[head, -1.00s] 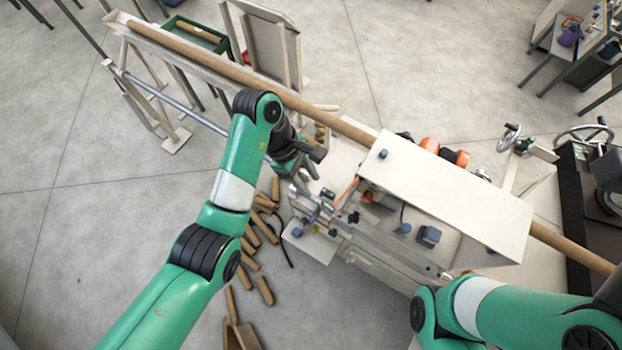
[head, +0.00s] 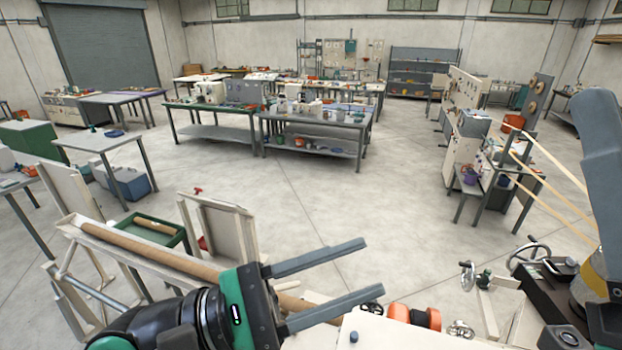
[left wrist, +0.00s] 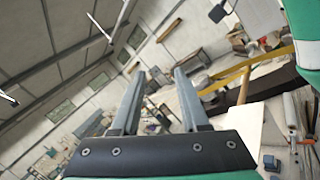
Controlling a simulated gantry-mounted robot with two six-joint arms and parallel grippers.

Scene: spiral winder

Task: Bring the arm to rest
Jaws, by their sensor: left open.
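My left gripper (head: 387,265) is raised in the lower middle of the head view. Its two grey fingers point right, spread apart with nothing between them. The left wrist view also shows the open gripper (left wrist: 159,74), with a wall and roof beyond it. My left arm's dark wrist shows at the bottom edge in the head view, in front of the long brown tube (head: 160,252) and its trough. The gripper overlaps the tube in the picture; I cannot tell the gap. My right gripper is not in view.
The winder's white top cover (head: 400,335) is at the bottom edge. A green tray (head: 176,238) stands behind the tube, beside an upright pale panel (head: 225,228). A large blue-grey machine part (head: 603,150) rises at the right. Open floor (head: 360,195) lies beyond, with workbenches farther back.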

